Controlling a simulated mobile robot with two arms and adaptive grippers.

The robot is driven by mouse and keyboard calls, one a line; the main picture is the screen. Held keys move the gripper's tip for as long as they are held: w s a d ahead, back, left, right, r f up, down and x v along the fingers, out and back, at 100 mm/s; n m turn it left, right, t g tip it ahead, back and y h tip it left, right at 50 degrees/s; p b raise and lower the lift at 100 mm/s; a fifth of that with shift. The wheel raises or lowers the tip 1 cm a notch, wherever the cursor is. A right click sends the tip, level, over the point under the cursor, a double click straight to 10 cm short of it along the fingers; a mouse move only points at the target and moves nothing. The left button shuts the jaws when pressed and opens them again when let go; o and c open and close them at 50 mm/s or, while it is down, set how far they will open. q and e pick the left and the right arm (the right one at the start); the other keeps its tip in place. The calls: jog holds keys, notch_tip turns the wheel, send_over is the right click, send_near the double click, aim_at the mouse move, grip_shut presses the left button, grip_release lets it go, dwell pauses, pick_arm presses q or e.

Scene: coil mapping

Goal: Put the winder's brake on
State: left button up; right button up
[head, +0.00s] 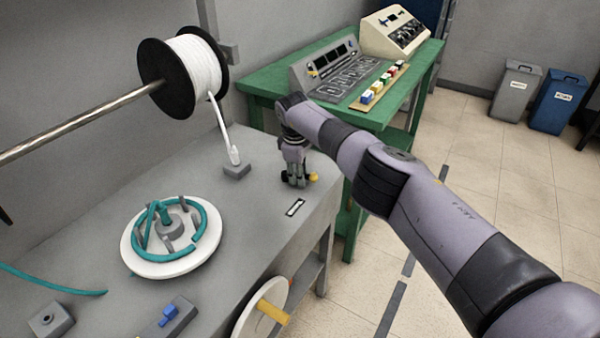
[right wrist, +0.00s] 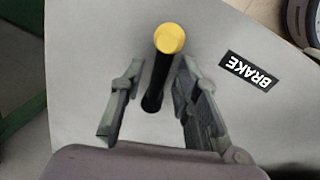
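The brake lever is a black rod with a yellow knob (head: 313,177) near the right end of the grey bench. In the right wrist view the knob (right wrist: 170,38) and rod stand between my fingers. My right gripper (head: 297,183) points down at the lever and is open, with a gap on both sides of the rod. It also shows in the right wrist view (right wrist: 158,112). A black BRAKE label (right wrist: 248,71) lies beside the lever. The winder (head: 130,252), a white disc with teal tubing around its posts, sits left of it. My left gripper is not in view.
A white spool (head: 193,62) with black flanges hangs on a rod above the bench (head: 95,215). A small grey block (head: 237,170) holds its white line's end. A green table (head: 262,86) with consoles stands behind. A white wheel with a yellow handle (head: 272,312) is at the bench front.

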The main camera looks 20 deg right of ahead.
dwell(0.3)
notch_tip(320, 180, up, 12)
jog(key=s+a, duration=0.1)
jog(key=s, duration=0.1)
jog(key=shift+a, duration=0.15)
jog(key=shift+f, duration=0.2)
